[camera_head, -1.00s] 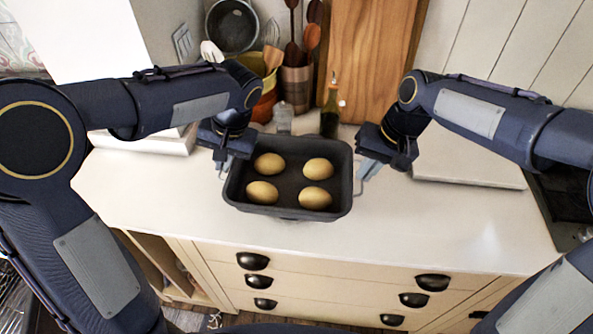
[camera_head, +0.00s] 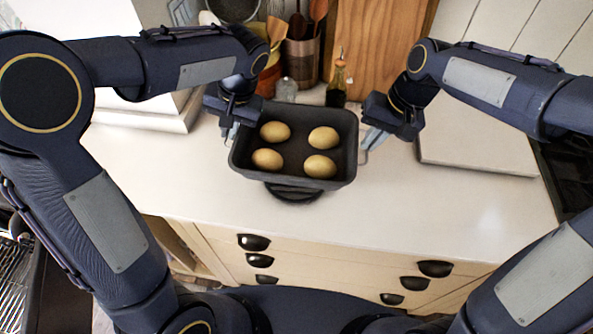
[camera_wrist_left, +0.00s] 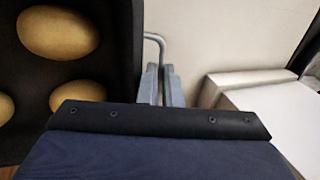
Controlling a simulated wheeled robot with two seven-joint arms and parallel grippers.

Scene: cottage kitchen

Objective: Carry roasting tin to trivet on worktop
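The dark roasting tin (camera_head: 293,178) holds several yellow-brown potato-like pieces (camera_head: 320,167). It is level between my two grippers and appears to be above the worktop. A dark round trivet (camera_head: 296,195) shows on the worktop below the tin's near edge; the rest of it is hidden by the tin. My left gripper (camera_head: 230,130) is shut on the tin's left wire handle, which also shows between the fingertips in the left wrist view (camera_wrist_left: 160,75). My right gripper (camera_head: 370,142) is at the right handle and looks shut on it.
The white worktop (camera_head: 450,215) is clear in front and to the right. Behind the tin stand an oil bottle (camera_head: 337,85), a glass jar (camera_head: 286,90), a utensil pot (camera_head: 302,58) and a wooden board (camera_head: 378,50). A pale slab (camera_head: 475,150) lies at right.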

